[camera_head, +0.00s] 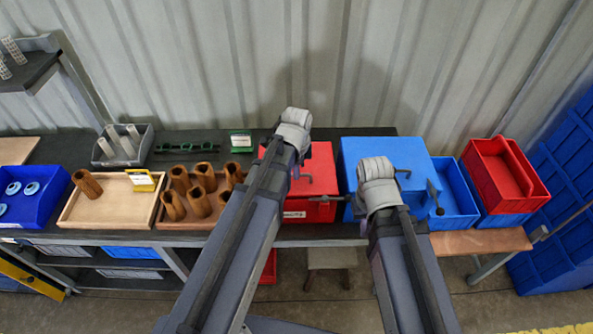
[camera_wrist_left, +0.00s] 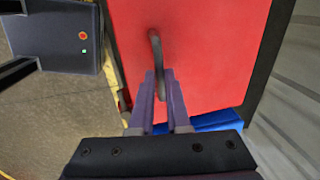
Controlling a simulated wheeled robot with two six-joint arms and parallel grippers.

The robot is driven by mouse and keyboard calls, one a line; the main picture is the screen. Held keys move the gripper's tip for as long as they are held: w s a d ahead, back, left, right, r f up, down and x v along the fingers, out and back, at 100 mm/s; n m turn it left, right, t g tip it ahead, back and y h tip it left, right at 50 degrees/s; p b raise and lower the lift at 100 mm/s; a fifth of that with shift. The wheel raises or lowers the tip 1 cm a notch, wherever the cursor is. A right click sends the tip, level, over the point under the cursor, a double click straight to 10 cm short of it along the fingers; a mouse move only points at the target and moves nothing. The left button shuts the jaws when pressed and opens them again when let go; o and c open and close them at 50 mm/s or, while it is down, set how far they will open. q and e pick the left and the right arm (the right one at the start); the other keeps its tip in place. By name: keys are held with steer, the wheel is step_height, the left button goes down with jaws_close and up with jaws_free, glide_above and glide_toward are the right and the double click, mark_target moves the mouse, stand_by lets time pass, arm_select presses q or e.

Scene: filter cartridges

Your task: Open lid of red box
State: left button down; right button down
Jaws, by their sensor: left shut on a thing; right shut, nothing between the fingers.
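The red box (camera_head: 318,165) stands on the workbench, partly hidden behind my left arm. Its red lid fills much of the left wrist view (camera_wrist_left: 205,50) and looks flat and closed. A dark bent handle (camera_wrist_left: 155,48) stands up from the lid. My left gripper (camera_wrist_left: 160,88) is shut on this handle. In the head view its fingers (camera_head: 297,170) are mostly covered by my arm.
A blue lidded box (camera_head: 415,155) stands directly right of the red box. Further right is an open red bin (camera_head: 505,180). Left are wooden trays (camera_head: 110,205) with brown cartridges (camera_head: 200,190). A corrugated wall (camera_head: 240,60) closes off the back.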

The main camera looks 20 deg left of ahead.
arm_select(q)
steer(key=w+a+r+p, duration=0.3)
steer(key=w+r+p, duration=0.6)
steer(key=r+p, duration=0.15)
steer(key=w+a, duration=0.2)
steer(key=w, duration=0.7)
steer(key=w+a, duration=0.3)
steer(key=w, duration=0.7)
steer(key=shift+r+g+b, duration=0.3)
steer(key=shift+g+b, duration=0.05)
steer(key=shift+g, duration=0.05)
steer(key=shift+w+a, duration=0.15)
steer(key=shift+w, duration=0.1)
steer(key=c, duration=0.9)
jaws_free()
steer(key=shift+s, duration=0.15)
